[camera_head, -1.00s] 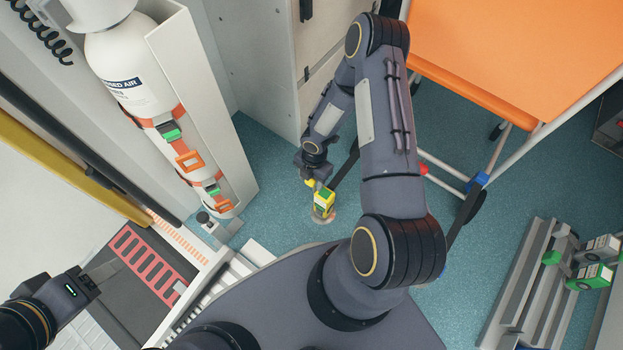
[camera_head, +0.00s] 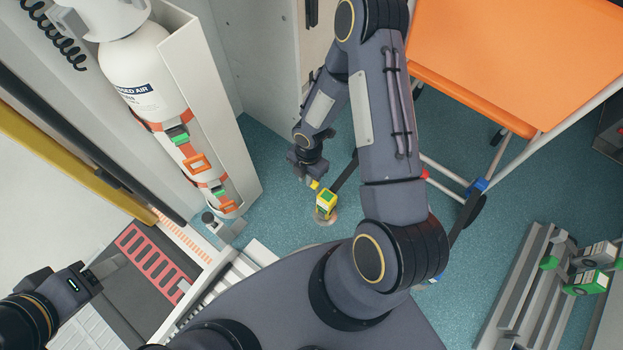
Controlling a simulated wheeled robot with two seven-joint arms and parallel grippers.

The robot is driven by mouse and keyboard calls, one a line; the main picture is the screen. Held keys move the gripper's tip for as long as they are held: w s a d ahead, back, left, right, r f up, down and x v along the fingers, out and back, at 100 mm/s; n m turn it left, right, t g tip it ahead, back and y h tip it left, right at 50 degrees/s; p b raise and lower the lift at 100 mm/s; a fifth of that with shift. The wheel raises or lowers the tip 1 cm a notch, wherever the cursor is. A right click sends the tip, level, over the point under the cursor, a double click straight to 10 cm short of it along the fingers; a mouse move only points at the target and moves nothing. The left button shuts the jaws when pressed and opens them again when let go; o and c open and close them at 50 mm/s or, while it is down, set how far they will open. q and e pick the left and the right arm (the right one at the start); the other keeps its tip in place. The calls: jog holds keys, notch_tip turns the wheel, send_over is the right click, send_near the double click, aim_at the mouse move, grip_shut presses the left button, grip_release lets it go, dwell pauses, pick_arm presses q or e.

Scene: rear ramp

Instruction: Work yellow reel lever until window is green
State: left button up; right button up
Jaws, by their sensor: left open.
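The reel (camera_head: 326,204) is a small yellow and green box on the floor fitting near the middle of the head view. Its yellow lever (camera_head: 314,186) sticks out at its upper left. My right gripper (camera_head: 308,174) is just above and left of the lever, pointing down at it. Whether they touch, and whether the jaws are open, is too small to tell. The reel's window cannot be made out, so its colour is not readable. My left gripper (camera_head: 108,267) is open and empty at the lower left, far from the reel, over the ramp area.
A dark strap (camera_head: 345,172) runs up from the reel behind my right arm. An orange stretcher (camera_head: 510,60) on white legs stands at upper right. A strapped white air cylinder (camera_head: 150,90) stands at left. Blue floor (camera_head: 270,205) around the reel is clear.

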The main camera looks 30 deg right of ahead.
jog(key=shift+s+a+r, duration=0.25)
jog(key=shift+a+r, duration=0.1)
jog(key=shift+a, duration=0.15)
jog(key=shift+s+a+r, duration=0.25)
jog(key=shift+a+r, duration=0.1)
jog(key=shift+a, duration=0.15)
grip_shut()
notch_tip(320, 180, down, 10)
jog(key=a+f+b, duration=0.1)
jog(key=b, duration=0.4)
jog(key=d+r, duration=0.1)
jog(key=w+d+r, duration=0.1)
jog(key=d, duration=0.1)
jog(key=shift+d, duration=0.25)
jog(key=shift+d+r, duration=0.1)
jog(key=shift+w+d+r, duration=0.1)
jog(key=shift+w+d, duration=0.15)
jog(key=shift+d, duration=0.35)
jog(key=shift+a, duration=0.1)
